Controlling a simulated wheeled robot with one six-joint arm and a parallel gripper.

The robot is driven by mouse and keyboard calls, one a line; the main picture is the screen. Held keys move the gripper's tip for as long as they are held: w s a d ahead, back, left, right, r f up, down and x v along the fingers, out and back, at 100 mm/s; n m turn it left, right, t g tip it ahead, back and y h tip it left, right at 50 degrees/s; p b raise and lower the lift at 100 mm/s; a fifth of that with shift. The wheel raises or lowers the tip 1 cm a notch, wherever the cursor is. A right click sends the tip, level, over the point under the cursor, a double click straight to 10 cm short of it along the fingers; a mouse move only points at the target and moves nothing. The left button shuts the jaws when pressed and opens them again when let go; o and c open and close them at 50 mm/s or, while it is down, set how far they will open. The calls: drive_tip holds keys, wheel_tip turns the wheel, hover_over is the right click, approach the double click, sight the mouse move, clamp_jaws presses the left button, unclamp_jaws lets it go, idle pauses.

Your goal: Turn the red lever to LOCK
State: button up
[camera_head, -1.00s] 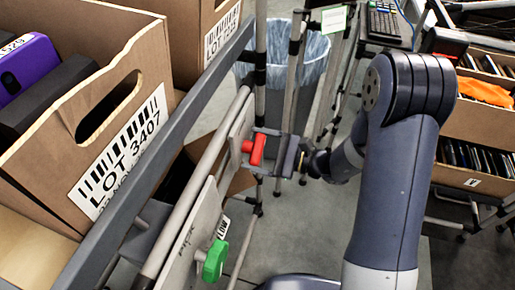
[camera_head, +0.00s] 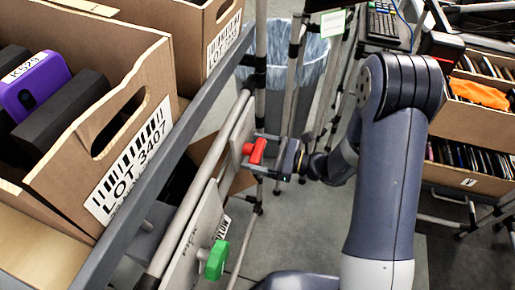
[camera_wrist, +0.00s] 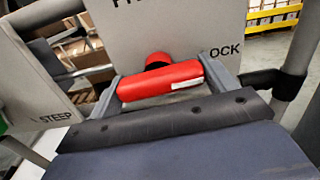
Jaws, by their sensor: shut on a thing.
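The red lever (camera_head: 257,151) sits on a pale upright panel on the rack's side, near the middle of the head view. In the wrist view the red lever (camera_wrist: 165,82) is a bar lying across the picture, with a white mark near its right end. A round red hub is just above it. The letters "OCK" (camera_wrist: 224,49) show on the panel to the right of the lever. My gripper (camera_wrist: 162,86) is shut on the lever, one finger at each end. In the head view my gripper (camera_head: 274,148) reaches it from the right.
A green lever (camera_head: 216,260) is on a second panel (camera_head: 190,240), nearer in the head view. Cartons (camera_head: 150,75) stand on the rack at left. A lined bin (camera_head: 310,55) is behind. Another rack of cartons (camera_head: 480,125) is at right. Grey floor lies between.

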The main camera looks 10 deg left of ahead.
drive_tip(key=shift+m, duration=0.5)
drive_tip(key=o, duration=0.9)
drive_tip(key=shift+o, duration=0.2)
drive_tip(key=d, duration=1)
drive_tip(key=shift+s+d, duration=0.4)
drive_tip(key=a, duration=1)
drive_tip(key=shift+w+a, duration=0.4)
